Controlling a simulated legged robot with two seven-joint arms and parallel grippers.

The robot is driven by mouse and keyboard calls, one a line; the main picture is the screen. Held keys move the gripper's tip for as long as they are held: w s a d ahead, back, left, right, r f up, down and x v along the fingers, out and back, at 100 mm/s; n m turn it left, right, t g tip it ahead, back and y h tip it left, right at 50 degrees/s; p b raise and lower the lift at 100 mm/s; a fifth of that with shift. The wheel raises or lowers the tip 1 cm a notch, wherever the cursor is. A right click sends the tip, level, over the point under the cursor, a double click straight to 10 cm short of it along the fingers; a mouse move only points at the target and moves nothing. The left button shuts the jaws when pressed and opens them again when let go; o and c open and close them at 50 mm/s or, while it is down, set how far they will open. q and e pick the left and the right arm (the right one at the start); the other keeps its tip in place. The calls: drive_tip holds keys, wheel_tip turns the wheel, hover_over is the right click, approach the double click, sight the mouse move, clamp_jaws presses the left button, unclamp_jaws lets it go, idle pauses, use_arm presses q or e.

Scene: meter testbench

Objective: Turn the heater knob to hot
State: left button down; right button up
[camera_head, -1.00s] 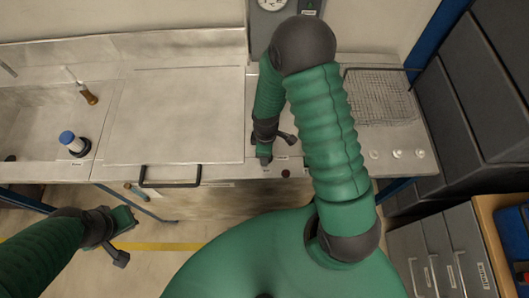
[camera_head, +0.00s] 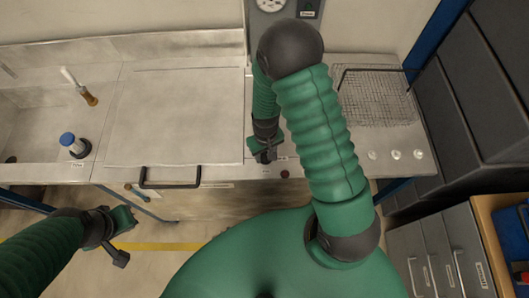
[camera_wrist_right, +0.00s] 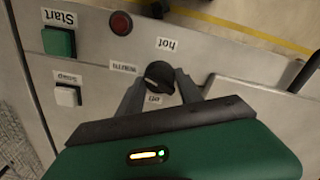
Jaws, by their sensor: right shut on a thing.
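The heater knob (camera_wrist_right: 159,75) is small, round and black in the right wrist view. The knob's pointer direction is hard to make out. In the head view my right gripper (camera_head: 265,155) is at the bench's front edge and hides the knob. My left gripper (camera_head: 122,238) hangs in front of the bench, away from the knob; its finger gap is unclear.
A wire basket (camera_head: 375,97) is at the right of the bench. A black handle (camera_head: 170,177) sticks out at the front.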

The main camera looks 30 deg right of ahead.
drive_tip(key=m, duration=0.3)
drive_tip(key=shift+s+f+m, duration=0.1)
drive_tip(key=shift+s+m, duration=0.2)
drive_tip(key=shift+m, duration=0.1)
drive_tip(key=m+p, duration=0.1)
drive_tip(key=m, duration=0.2)
drive_tip(key=m+p, duration=0.1)
drive_tip(key=m, duration=0.6)
drive_tip(key=shift+s+a+f, duration=0.1)
drive_tip(key=shift+a, duration=0.05)
drive_tip(key=o, duration=1.4)
drive_tip(key=shift+c, duration=0.2)
drive_tip(key=shift+w+p, duration=0.25)
drive_tip(key=shift+p, duration=0.05)
